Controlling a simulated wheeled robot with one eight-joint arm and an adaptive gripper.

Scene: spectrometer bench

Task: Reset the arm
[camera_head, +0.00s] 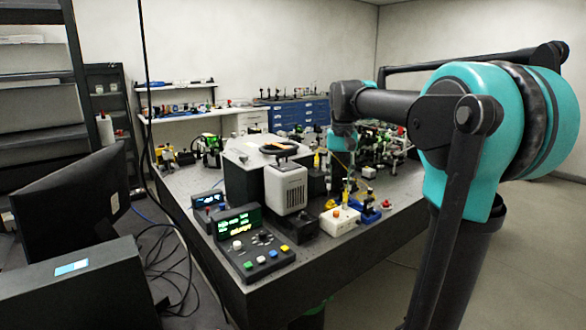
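My arm (465,130) fills the right side of the head view, with a teal shoulder joint and dark links. Its forearm reaches left over the bench, and a teal wrist (343,138) hangs down at its far end. My gripper is somewhere below this wrist, small and lost among the dark optical parts behind it. I cannot make out its fingers or whether it holds anything.
A dark optical bench (335,262) carries a white-and-grey instrument (286,188), a control box with coloured buttons (262,262) and several optical mounts. A monitor (75,205) stands at left. Blue drawers (298,113) stand at the back. Open floor (540,250) lies at right.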

